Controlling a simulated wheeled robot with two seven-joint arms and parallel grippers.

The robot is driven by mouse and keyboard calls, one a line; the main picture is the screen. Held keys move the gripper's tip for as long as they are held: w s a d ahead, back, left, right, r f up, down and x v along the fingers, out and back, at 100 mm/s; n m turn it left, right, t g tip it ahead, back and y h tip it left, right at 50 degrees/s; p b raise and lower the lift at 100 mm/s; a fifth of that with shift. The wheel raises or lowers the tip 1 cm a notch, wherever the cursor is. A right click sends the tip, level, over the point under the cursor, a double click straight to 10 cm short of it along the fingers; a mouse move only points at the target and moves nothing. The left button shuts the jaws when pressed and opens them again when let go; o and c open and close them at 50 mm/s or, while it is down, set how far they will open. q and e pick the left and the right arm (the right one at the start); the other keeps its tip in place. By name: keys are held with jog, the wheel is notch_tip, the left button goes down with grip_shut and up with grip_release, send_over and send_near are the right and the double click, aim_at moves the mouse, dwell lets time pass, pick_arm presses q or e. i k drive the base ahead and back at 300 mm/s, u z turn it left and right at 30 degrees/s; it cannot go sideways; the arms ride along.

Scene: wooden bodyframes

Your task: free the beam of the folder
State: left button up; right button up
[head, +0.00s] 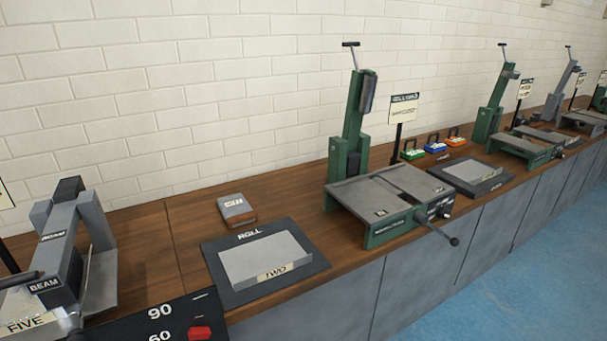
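The folder (95,275) stands at the lower left, a grey machine cut off by the picture's edges. Its beam (62,250) is a grey slanted block labelled BEAM, with a dark top. A plate marked FIVE (25,322) lies at its front left. A dark rod (18,279) reaches in from the left edge beside the beam. A small pale metallic part shows low by the beam's foot; I cannot tell what it is. A black scale panel (125,328) with 90, 60 and a red marker stands in front. I make out neither gripper.
A black tray labelled ROLL (218,283) holds a grey piece marked TWO (265,262). A small grey box (237,210) lies behind it. A green machine (385,205) with a protruding handle stands further right. Bare wooden bench (150,255) separates folder and tray.

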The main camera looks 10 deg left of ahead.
aim_at(54, 274)
jog(key=u, duration=1.7)
